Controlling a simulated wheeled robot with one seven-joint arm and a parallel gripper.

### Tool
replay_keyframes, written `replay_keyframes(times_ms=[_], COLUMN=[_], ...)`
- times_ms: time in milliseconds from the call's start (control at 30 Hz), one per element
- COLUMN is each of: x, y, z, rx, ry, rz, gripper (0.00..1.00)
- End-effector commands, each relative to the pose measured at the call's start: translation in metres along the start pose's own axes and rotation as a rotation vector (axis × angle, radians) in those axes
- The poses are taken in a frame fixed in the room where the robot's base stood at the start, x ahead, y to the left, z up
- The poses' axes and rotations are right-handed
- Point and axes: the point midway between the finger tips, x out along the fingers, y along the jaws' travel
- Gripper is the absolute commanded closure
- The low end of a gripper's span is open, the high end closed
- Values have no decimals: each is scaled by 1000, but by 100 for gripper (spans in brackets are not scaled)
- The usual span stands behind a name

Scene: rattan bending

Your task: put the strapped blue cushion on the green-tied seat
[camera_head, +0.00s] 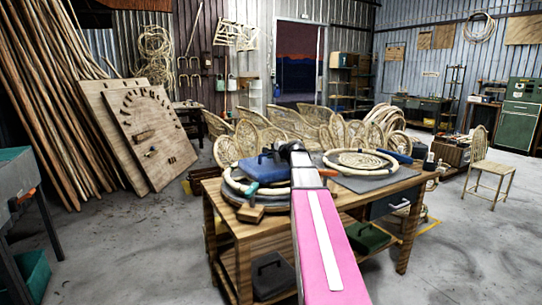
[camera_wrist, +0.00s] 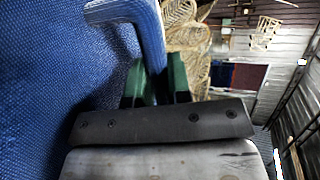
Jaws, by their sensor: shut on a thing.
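The blue cushion (camera_head: 262,167) shows above the left round rattan seat (camera_head: 232,186) on the workbench; I cannot tell whether it touches the seat. It also fills the left of the wrist view (camera_wrist: 50,95), with its blue strap (camera_wrist: 150,35) rising between green fingertips. My gripper (camera_head: 285,150), at the cushion's right end, is shut on that strap (camera_wrist: 154,85). A second round rattan seat (camera_head: 360,158) lies at the right of the bench. My pink arm hides the bench's middle.
The wooden workbench (camera_head: 247,232) has a grey mat (camera_head: 378,182) under the right seat. Rattan chair backs (camera_head: 290,122) stand close behind.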

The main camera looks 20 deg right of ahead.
Motion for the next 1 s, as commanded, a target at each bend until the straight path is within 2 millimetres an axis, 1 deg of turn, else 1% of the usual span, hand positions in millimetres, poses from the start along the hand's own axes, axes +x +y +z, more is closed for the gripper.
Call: replay_keyframes(times_ms=[100, 133, 167, 200, 467, 567, 667, 767, 1000], x=[1, 1, 1, 1, 1, 0, -12, -29, -78], y=[2, 3, 3, 2, 2, -1, 0, 0, 1], z=[0, 0, 0, 0, 0, 0, 1, 1, 2], rx=[0, 0, 0, 0, 0, 0, 0, 0, -1], ry=[0, 0, 0, 0, 0, 0, 1, 2, 2], rz=[0, 0, 0, 0, 0, 0, 0, -1, 0], gripper=[100, 79, 69, 56, 56, 56, 56, 56, 56])
